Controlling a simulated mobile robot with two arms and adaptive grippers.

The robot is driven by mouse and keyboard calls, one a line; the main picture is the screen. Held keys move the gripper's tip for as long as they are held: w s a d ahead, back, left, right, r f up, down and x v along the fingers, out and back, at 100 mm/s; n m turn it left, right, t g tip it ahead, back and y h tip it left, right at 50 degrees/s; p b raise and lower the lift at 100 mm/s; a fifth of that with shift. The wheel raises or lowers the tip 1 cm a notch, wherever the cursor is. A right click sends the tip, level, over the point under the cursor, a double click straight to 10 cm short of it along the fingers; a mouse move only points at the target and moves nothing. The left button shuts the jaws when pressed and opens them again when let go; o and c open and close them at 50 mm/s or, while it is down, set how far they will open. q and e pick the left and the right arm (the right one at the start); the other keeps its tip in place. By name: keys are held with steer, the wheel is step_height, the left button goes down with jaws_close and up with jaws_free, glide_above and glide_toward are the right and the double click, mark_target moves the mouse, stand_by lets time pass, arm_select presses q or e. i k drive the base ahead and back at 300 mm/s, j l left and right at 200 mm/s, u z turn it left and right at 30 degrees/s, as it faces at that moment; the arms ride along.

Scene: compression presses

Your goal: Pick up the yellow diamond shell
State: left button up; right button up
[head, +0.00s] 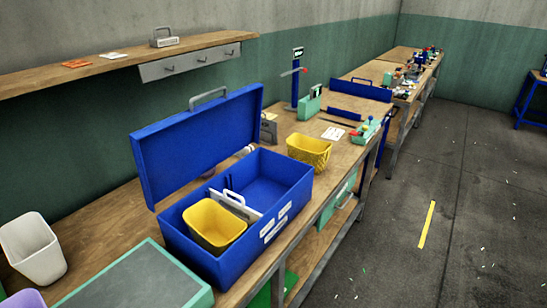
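A yellow container with a diamond-like pattern on its side (309,151) stands upright on the wooden workbench, just beyond the right end of the blue case. It looks like the yellow diamond shell. A second yellow container (203,231), with smooth-looking walls, sits inside the open blue case at its near left end. Neither of my grippers shows in the head view.
The blue case (283,208) has its lid (197,140) raised. A white bin (32,249), a green-framed dark panel (135,284) and a purple item (22,299) are near left. A shelf (110,66) runs along the wall. The floor (460,210) at right is open.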

mark_target(308, 154)
steer(key=i+l+u, duration=0.15)
steer(key=u, duration=0.2)
steer(key=i+l+u, duration=0.1)
steer(key=l+u, duration=0.6)
steer(key=i+j, duration=0.05)
